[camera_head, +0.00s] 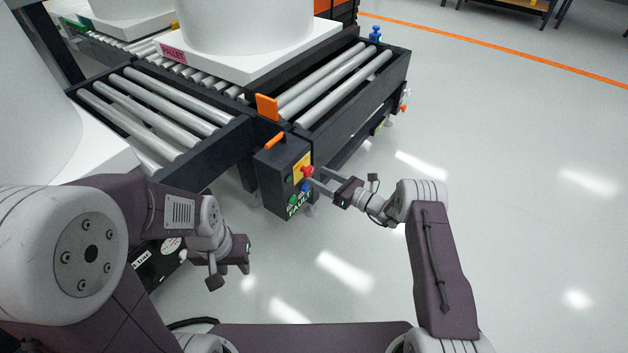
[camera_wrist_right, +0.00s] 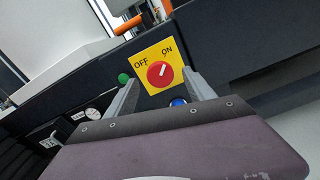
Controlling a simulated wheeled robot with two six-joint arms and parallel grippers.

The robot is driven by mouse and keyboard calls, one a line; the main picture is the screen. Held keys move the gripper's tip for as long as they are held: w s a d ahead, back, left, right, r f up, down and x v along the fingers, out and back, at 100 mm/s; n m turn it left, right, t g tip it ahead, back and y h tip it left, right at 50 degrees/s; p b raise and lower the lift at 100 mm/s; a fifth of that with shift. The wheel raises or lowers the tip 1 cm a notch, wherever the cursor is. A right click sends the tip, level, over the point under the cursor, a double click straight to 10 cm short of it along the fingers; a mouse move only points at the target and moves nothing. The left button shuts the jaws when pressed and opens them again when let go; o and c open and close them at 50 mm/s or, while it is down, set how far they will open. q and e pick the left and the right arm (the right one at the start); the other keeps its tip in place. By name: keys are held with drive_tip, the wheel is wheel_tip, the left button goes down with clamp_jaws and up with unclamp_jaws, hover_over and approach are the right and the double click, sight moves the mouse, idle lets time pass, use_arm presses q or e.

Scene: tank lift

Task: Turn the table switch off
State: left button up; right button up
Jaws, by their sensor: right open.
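The table switch is a red rotary knob (camera_head: 307,171) on a yellow plate on the front of a dark control box (camera_head: 272,185). In the right wrist view the knob (camera_wrist_right: 160,73) sits between the words OFF and ON, and its pale mark points up and right toward ON. My right gripper (camera_head: 312,180) is open at the knob; its fingers (camera_wrist_right: 160,85) show on either side of it in the wrist view. I cannot tell whether they touch it. My left gripper (camera_head: 228,268) hangs lower left, away from the box; its jaw opening is unclear.
A green button (camera_wrist_right: 124,78) and a blue button (camera_wrist_right: 178,102) are near the knob. An orange handle (camera_head: 275,141) is above the box. The roller table (camera_head: 330,85) bears a white pallet (camera_head: 245,62) with a large white tank (camera_head: 245,22). The floor at right is clear.

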sight(307, 171)
drive_tip(key=shift+b+x, duration=0.5)
drive_tip(key=shift+x, duration=0.7)
drive_tip(key=shift+w+a, duration=0.15)
drive_tip(key=shift+a, duration=0.1)
clamp_jaws()
use_arm(q)
drive_tip(key=shift+f, duration=0.85)
